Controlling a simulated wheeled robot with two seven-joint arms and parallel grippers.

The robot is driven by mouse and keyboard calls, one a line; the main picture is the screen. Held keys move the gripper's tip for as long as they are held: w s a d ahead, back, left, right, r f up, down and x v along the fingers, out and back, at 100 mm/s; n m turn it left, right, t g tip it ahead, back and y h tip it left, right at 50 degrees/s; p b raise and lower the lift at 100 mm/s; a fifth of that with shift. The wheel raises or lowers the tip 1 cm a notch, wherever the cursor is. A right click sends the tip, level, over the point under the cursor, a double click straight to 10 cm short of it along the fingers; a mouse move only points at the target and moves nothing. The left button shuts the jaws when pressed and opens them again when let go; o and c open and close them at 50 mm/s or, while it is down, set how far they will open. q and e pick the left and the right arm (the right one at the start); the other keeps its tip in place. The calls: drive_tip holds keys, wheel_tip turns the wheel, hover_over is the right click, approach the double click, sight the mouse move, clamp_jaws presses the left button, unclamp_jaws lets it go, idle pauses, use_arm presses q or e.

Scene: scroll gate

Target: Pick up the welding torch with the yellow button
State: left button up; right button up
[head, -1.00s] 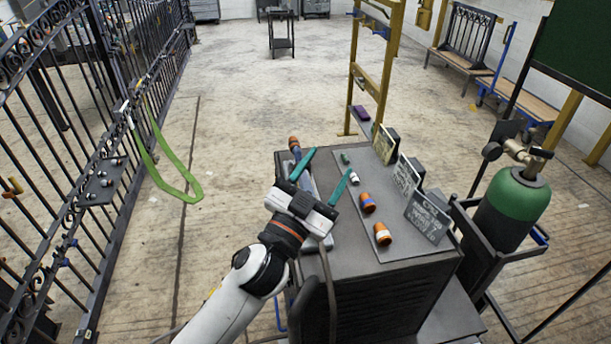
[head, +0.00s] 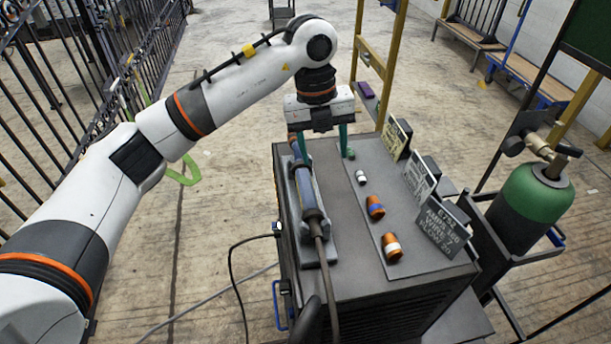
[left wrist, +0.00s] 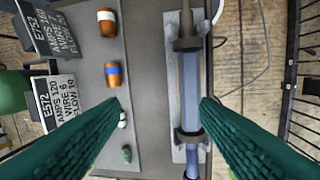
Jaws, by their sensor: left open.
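A welding torch (head: 306,188) with a blue-grey body lies on a grey plate on the left of the dark cart top (head: 345,240). Its cable runs toward the near edge; I see no yellow button on it. My left gripper (head: 321,154) points down near the torch's far end, open, with teal fingers. In the left wrist view the torch (left wrist: 190,85) lies below the gripper opening (left wrist: 162,104), closer to the right-hand finger. No torch is held. My right gripper is not in view.
Orange nozzles (head: 376,207) and smaller pieces lie on a strip right of the torch. Lettered signs (head: 443,226) stand along the cart's right edge. A green gas cylinder (head: 530,205) stands to the right. A black fence (head: 60,80) is at the left.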

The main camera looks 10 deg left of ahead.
use_arm(q)
drive_tip(key=w+a+r+n+y, duration=0.1)
drive_tip(key=a+y, duration=0.1)
drive_tip(key=a, duration=0.1)
drive_tip(key=p, duration=0.3)
hover_over(306, 181)
wheel_tip(306, 181, down, 6)
wheel_tip(306, 181, down, 5)
drive_tip(key=p, duration=0.2)
drive_tip(key=shift+s+a+r+p, duration=0.1)
drive_tip(key=shift+s+p, duration=0.05)
drive_tip(key=shift+p, duration=0.2)
drive_tip(key=shift+f, duration=0.3)
drive_tip(key=shift+r, duration=0.1)
drive_tip(key=c, duration=1.2)
